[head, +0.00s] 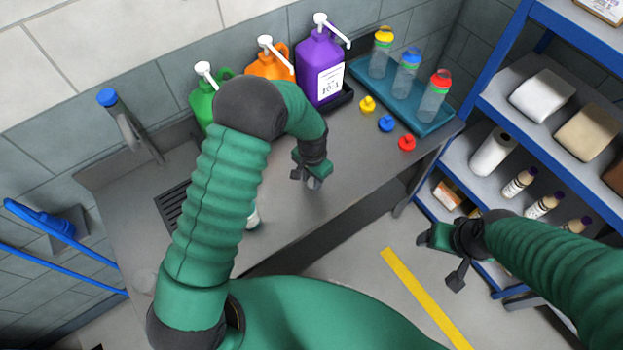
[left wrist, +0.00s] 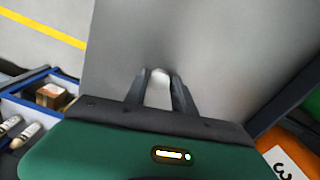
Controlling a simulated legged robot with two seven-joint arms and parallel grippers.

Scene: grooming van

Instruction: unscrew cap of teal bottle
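No bottle that is plainly teal shows whole. In the head view a small pale bottle-like thing with a green lower part (head: 253,219) stands on the counter, mostly hidden behind my left arm; I cannot make out its cap. My left gripper (head: 307,181) is above the counter, to the right of that thing and apart from it. In the left wrist view the left fingers (left wrist: 160,78) are spread, with a pale rounded patch between them that I cannot identify.
Green (head: 203,98), orange (head: 270,62) and purple (head: 320,65) pump jugs stand along the wall. A teal tray (head: 424,122) holds three clear bottles. Yellow, blue and red small pieces lie before it. A blue shelf (head: 497,52) stands at right. The counter's middle is clear.

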